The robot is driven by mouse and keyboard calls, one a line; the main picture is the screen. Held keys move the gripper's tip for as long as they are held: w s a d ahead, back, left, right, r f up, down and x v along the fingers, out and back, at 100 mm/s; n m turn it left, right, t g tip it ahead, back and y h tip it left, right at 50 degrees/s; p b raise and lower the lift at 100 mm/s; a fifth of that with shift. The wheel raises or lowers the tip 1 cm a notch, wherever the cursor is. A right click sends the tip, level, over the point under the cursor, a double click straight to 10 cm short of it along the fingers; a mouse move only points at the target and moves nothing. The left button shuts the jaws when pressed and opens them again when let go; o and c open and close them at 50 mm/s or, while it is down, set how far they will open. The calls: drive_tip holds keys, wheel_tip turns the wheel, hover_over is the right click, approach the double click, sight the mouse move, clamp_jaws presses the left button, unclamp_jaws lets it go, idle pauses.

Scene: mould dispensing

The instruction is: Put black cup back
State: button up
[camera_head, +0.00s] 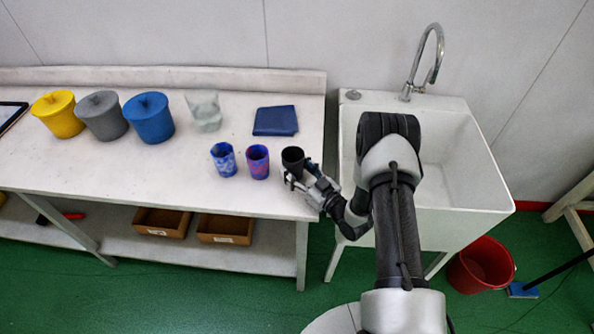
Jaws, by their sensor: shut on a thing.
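The black cup (293,156) is near the right end of the white table (120,167), upright, with its dark opening facing up. My gripper (291,178) reaches in from the right, low on the cup's near side, and is shut on it. The fingers hide the cup's lower part, so I cannot tell whether its base touches the table. A blue and white patterned cup (224,160) and a purple-red patterned cup (258,162) stand in a row just left of it.
Yellow (58,116), grey (103,117) and blue (149,120) lidded pots, a pale translucent mould (205,111) and a folded blue cloth (275,121) stand further back. A white sink (450,150) with a tall tap (424,65) adjoins on the right. The table's front left is clear.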

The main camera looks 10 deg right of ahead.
drive_tip(key=shift+r, duration=0.1)
drive_tip(key=shift+f, duration=0.2)
drive_tip(key=o, duration=1.2)
drive_tip(key=shift+c, duration=0.2)
